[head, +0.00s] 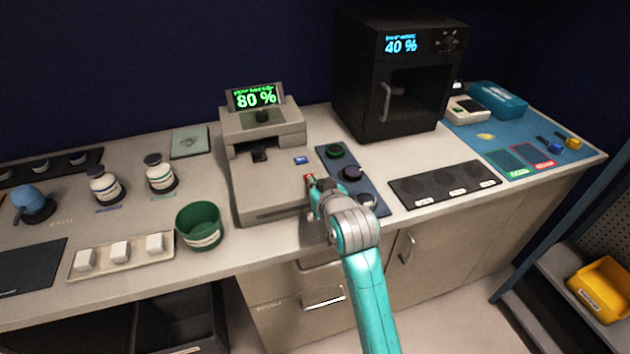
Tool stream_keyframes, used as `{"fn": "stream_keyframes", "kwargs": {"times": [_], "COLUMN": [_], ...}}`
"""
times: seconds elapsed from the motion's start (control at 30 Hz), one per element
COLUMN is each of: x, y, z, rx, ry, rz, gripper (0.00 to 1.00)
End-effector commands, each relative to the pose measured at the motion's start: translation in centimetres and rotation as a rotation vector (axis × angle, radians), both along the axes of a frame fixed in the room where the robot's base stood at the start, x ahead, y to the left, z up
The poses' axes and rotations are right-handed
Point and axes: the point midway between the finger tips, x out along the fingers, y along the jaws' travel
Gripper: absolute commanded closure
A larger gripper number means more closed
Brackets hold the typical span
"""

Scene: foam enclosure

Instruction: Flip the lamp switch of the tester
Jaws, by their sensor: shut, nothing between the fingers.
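I cannot tell which of these is the lamp switch. My gripper (313,186) is shut and empty, at the tester's right front edge by the red part. Whether it touches the red part is hidden by the gripper and wrist.
A dark mat with round items (335,151) lies right of the tester, close to my gripper. A black oven-like box (400,75) reading "40 %" stands behind it. A green cup (199,225) stands at the tester's left. White bottles (160,174) stand farther left.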

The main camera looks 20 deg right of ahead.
Motion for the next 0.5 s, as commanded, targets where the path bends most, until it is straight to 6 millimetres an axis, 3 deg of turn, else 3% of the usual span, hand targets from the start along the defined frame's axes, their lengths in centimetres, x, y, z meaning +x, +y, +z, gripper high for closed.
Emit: {"fn": "stream_keyframes", "kwargs": {"times": [0.5], "x": [0.0], "y": [0.0], "z": [1.0], "rx": [0.000], "ry": [0.001], "rz": [0.000], "gripper": [1.00]}}
